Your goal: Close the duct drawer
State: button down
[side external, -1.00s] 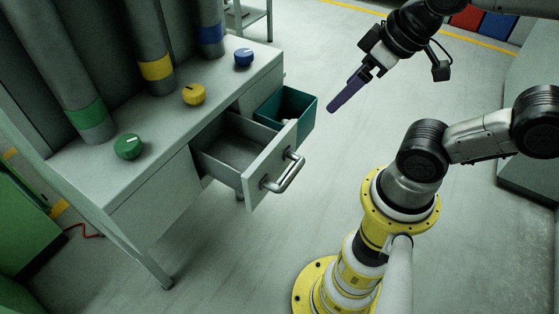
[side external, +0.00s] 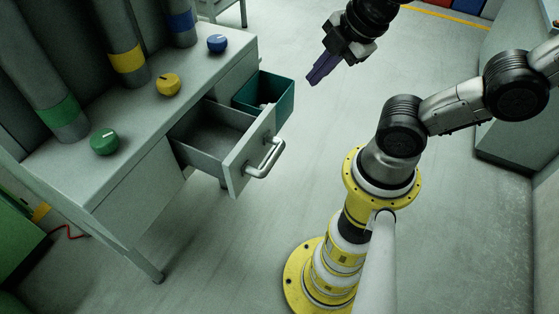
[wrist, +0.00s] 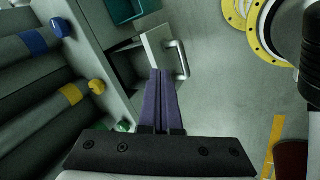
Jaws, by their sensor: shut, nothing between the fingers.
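The duct drawer (side external: 212,130) is pulled out of the grey bench, and its inside looks empty. Its pale front panel (side external: 249,152) carries a metal bar handle (side external: 266,158). My gripper (side external: 314,80) is shut and empty, up and to the right of the drawer, apart from it in the side view. In the wrist view my purple fingers (wrist: 160,76) lie together, pointing towards the drawer front (wrist: 155,45) and handle (wrist: 178,60). The fingers and palm hide part of the drawer and bench there.
A teal bin (side external: 283,100) sits just behind the drawer. Green (side external: 104,141), yellow (side external: 168,84) and blue (side external: 217,43) knobs stand on the bench top (side external: 135,110), before banded ducts. The floor (side external: 270,210) in front of the drawer is clear.

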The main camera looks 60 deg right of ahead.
jog(key=s+a+f+n+g, duration=0.15)
jog(key=a+f+n, duration=0.3)
jog(key=n, duration=0.75)
jog(key=s+a+f+n+g, duration=0.15)
jog(key=a+f+n, duration=0.3)
jog(key=n, duration=0.65)
jog(key=w+f, duration=0.6)
jog(key=f, duration=0.4)
jog(key=shift+w+d+f+t+y, duration=0.25)
jog(key=shift+d+f+t+y, duration=0.05)
jog(key=shift+d+f+t, duration=0.1)
jog(key=w, duration=1.5)
jog(key=shift+w, duration=0.3)
jog(key=shift+s, duration=0.1)
